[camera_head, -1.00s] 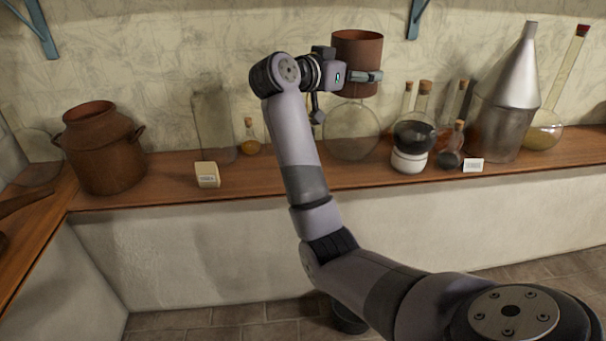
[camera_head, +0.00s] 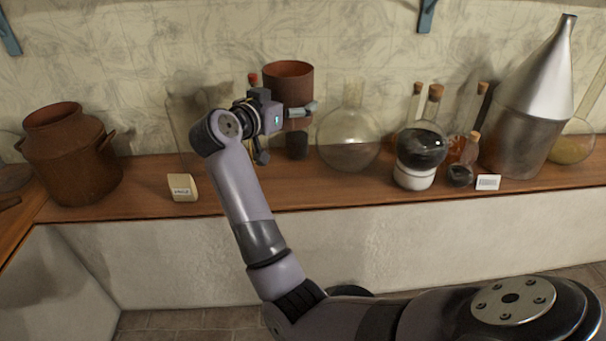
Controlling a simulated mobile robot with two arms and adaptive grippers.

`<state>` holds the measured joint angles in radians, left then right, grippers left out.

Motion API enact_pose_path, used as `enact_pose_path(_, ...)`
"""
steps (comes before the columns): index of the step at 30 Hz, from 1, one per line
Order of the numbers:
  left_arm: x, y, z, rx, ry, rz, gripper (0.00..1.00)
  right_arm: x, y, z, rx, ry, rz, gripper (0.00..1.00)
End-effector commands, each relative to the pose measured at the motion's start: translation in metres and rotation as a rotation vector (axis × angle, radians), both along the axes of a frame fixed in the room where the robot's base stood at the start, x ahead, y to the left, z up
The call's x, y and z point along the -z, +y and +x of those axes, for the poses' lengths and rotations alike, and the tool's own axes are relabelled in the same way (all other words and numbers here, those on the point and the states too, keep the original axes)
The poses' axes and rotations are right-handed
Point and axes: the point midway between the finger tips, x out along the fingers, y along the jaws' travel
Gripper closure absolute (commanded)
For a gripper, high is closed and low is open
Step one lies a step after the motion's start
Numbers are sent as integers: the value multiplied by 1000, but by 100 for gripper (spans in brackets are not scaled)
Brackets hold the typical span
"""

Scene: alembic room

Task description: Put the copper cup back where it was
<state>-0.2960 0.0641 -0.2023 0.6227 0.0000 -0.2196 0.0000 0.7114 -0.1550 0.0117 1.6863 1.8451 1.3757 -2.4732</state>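The copper cup (camera_head: 288,82) is a reddish-brown open cylinder. It is upright and held above the wooden shelf (camera_head: 330,192), in front of the wall. My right gripper (camera_head: 304,110), on the arm coming in from the lower right, is shut on the cup at its lower side. A grey finger shows across the cup's right side; the other finger is hidden. The cup's left lower part is hidden behind the gripper body. My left gripper is not in view.
A big brown pot (camera_head: 70,160) and a small labelled block (camera_head: 182,188) are to the left. A round glass flask (camera_head: 348,140) stands close right of the cup. Further right are a dark globe on a white base (camera_head: 414,178), corked bottles and a metal cone vessel (camera_head: 535,85).

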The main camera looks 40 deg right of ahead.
Motion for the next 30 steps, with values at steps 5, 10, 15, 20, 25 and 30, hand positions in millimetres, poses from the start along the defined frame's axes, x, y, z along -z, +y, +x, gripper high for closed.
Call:
enact_pose_path(5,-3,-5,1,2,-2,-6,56,16,3,1,-6,5,-2,68)
enact_pose_path(10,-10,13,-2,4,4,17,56,58,3,0,-6,8,-4,68)
enact_pose_path(15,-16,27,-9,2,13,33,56,104,3,0,-6,8,-5,68)
enact_pose_path(20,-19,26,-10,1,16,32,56,139,3,0,-5,4,-3,68)
enact_pose_path(25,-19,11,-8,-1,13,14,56,156,4,1,-6,-1,-2,68)
enact_pose_path(30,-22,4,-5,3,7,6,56,178,3,0,-6,4,-3,68)
